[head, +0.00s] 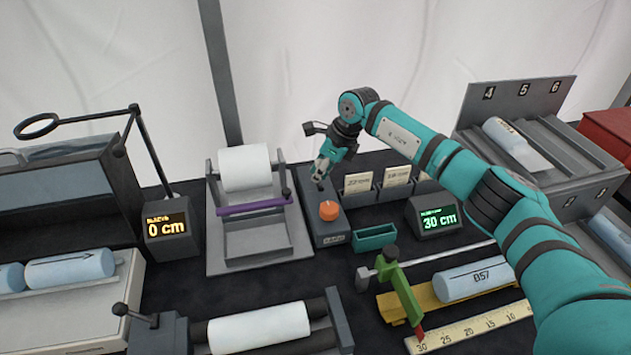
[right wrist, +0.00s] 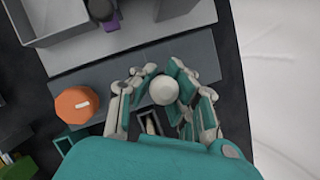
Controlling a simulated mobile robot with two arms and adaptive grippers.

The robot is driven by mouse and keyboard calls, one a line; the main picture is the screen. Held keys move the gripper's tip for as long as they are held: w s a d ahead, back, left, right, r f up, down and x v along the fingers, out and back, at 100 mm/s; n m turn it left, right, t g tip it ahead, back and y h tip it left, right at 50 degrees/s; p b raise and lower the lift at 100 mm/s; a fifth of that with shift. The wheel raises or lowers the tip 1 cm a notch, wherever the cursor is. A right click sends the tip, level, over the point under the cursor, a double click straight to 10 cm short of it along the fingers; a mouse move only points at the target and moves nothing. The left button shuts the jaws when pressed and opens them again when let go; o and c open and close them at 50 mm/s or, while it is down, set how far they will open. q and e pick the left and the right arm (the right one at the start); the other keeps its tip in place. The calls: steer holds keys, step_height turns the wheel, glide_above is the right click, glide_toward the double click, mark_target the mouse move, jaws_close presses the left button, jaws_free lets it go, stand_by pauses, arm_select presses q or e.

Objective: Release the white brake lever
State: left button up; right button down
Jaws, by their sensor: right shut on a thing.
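In the right wrist view, the round white knob of the brake lever (right wrist: 164,91) sits between the fingers of my right gripper (right wrist: 163,95), which is shut on it. The lever's shaft is hidden below the knob. In the head view my right gripper (head: 321,170) reaches down to the back end of a grey control box (head: 326,238), and the white lever cannot be made out behind the fingers. An orange knob (head: 328,211) is on the same box, in front of the gripper; it also shows in the right wrist view (right wrist: 77,105). My left gripper is not in view.
A grey stand with a white roll (head: 244,167) and purple bar (head: 254,205) is left of the box. Card holders (head: 358,184) and a 30 cm display (head: 434,217) are right. A green tray (head: 374,237) and green clamp (head: 400,290) stand nearer.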

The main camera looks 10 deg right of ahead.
steer(key=shift+d+y+b, duration=0.45)
steer(key=shift+y+b, duration=0.35)
steer(key=shift+b, duration=0.15)
